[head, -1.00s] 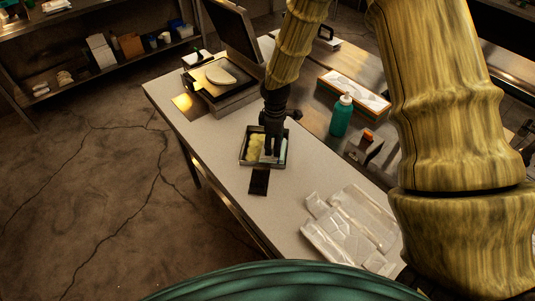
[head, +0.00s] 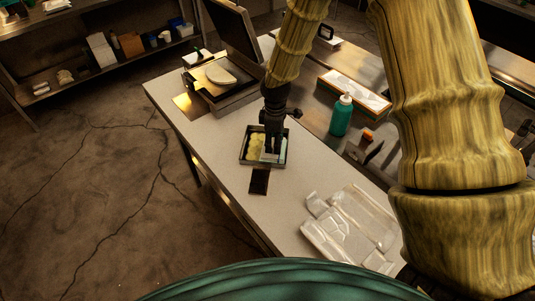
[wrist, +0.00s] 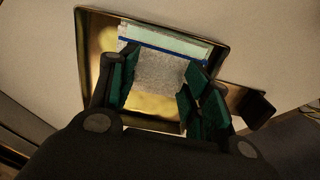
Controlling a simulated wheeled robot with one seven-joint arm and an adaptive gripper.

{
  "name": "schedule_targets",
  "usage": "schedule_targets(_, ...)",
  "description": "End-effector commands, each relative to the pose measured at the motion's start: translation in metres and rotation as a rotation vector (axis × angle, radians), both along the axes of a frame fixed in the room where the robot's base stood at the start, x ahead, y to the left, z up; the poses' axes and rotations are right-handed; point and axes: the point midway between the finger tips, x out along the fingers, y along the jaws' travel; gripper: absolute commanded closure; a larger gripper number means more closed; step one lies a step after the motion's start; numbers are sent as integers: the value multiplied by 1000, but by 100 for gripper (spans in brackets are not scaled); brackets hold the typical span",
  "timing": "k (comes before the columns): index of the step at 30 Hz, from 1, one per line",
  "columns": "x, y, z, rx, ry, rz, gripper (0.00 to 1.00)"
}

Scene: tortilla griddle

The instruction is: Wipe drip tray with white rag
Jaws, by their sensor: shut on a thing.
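The drip tray (head: 243,160) is a shallow dark-rimmed tray on the pale counter, with yellowish residue inside. It also shows in the wrist view (wrist: 224,48), with its handle-like tab (wrist: 246,102) at the right. The rag (wrist: 160,74) is whitish grey with a blue stripe and a pale green band at its far edge. It lies in the tray, and part of it is hidden by my fingers. My gripper (head: 272,147) points down into the tray. In the wrist view its green-padded fingers (wrist: 156,90) are on both sides of the rag, gripping it.
A griddle (head: 222,82) with a pale round piece on it stands at the back left of the counter. A teal bottle (head: 341,116) and a long box (head: 354,92) stand to the right. Clear plastic packaging (head: 350,225) lies in front. The counter left of the tray is clear.

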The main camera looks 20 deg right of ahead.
Motion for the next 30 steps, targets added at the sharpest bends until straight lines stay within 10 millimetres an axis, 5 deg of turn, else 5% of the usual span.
schedule_targets(21,20,43,0,0,-1,0,78)
schedule_targets(30,21,46,-1,0,0,0,78)
